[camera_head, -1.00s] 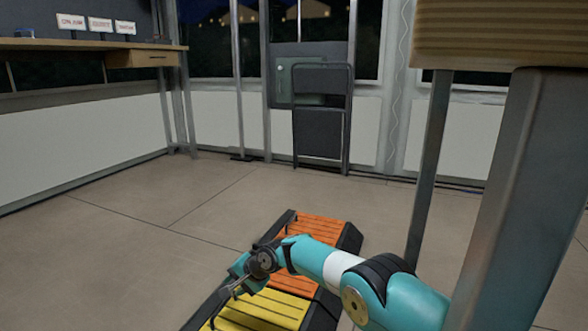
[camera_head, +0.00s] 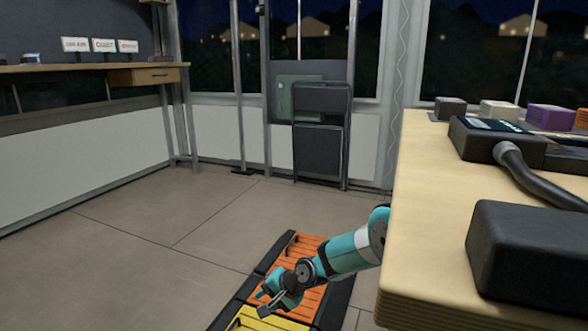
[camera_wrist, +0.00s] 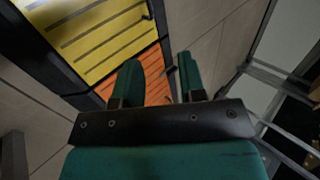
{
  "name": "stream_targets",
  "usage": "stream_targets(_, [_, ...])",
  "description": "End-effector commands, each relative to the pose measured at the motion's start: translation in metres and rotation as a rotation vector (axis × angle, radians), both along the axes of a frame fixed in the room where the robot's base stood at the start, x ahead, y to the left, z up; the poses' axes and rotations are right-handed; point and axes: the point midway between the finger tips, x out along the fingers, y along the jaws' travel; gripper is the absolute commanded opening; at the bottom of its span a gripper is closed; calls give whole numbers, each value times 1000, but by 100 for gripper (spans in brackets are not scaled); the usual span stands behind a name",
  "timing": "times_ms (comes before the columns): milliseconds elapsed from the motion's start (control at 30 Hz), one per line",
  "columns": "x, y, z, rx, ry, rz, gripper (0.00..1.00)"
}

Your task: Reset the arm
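My arm (camera_head: 350,250) reaches out from beside the wooden table at the right in the head view, and its upper part is hidden behind the tabletop. My gripper (camera_head: 262,297) hangs over the orange and yellow slatted panels. In the wrist view my gripper (camera_wrist: 158,75) has its two teal fingers well apart, with nothing between them. The floor and part of the orange panel show through the gap.
An orange slatted panel (camera_head: 297,262) and a yellow one (camera_head: 265,322) lie on the floor in black frames. The wooden table (camera_head: 430,215) bears black boxes (camera_head: 530,250) and a cable (camera_head: 535,175). A folded chair (camera_head: 320,140) stands by the far wall. Floor at left is clear.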

Motion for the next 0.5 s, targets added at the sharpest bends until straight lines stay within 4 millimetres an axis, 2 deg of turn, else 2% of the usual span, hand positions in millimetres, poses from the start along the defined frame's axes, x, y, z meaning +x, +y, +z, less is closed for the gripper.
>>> stream_targets(33, [2,8,-16,1,-2,4,38])
stream_targets(500, [24,59,-78,2,-5,3,38])
